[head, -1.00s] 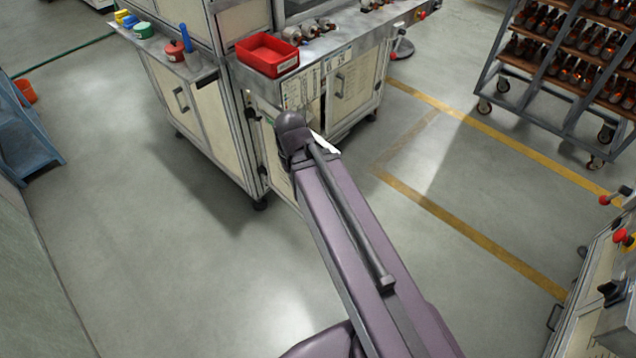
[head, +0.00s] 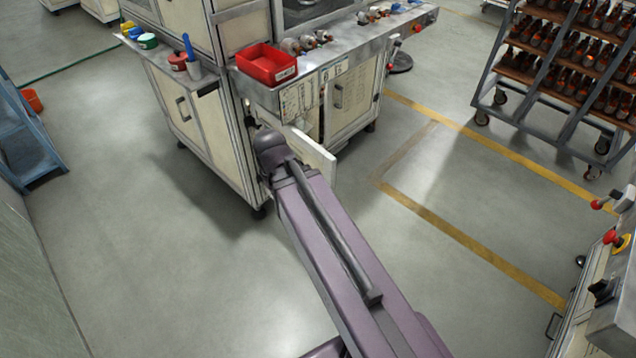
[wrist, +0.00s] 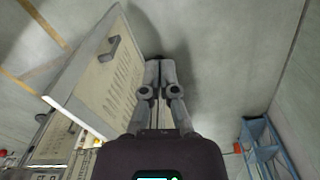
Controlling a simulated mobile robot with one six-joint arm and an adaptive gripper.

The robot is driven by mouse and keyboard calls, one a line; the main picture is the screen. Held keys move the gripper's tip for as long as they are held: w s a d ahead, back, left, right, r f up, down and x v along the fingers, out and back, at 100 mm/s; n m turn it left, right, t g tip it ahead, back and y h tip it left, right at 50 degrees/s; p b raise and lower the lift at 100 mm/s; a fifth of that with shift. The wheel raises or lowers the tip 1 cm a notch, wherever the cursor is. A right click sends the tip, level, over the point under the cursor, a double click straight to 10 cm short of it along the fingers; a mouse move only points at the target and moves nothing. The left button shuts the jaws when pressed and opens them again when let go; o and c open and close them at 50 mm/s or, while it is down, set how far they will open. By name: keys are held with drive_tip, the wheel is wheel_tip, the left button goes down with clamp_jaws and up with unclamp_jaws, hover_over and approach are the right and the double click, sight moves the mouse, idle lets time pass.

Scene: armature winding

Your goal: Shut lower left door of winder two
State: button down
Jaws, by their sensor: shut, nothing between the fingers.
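The lower left door (head: 318,153) of the winder stands open in the head view, jutting out from the cabinet's front just right of my arm. Much of it is hidden behind my arm. In the wrist view the door (wrist: 88,88) fills the left side as a cream panel with a dark handle (wrist: 108,48) and vent slots. My gripper (wrist: 160,64) is shut and empty, beside the handle side of the door. I cannot tell whether it touches the panel. In the head view my gripper is hidden behind my arm.
The winder cabinet's right front door (head: 350,103) looks closed. A red bin (head: 266,64) stands on its top. A wheeled rack (head: 565,75) is at the right back, a blue stand (head: 25,140) at the left. Floor left of the cabinet is clear.

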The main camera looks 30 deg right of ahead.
drive_tip(key=w+d+f+n+t+h+b, duration=0.2)
drive_tip(key=w+d+f+n+h+b, duration=0.6)
drive_tip(key=n+b, duration=0.8)
wheel_tip(320, 180, down, 3)
drive_tip(key=w+d+n, duration=0.1)
drive_tip(key=w+n, duration=0.2)
drive_tip(key=n, duration=0.1)
drive_tip(key=shift+n, duration=0.4)
drive_tip(key=shift+f, duration=0.1)
drive_tip(key=w+d+f+b, duration=0.2)
drive_tip(key=d+f+b, duration=0.5)
drive_tip(key=d, duration=0.3)
drive_tip(key=shift+w+d, duration=0.3)
drive_tip(key=shift+w, duration=0.1)
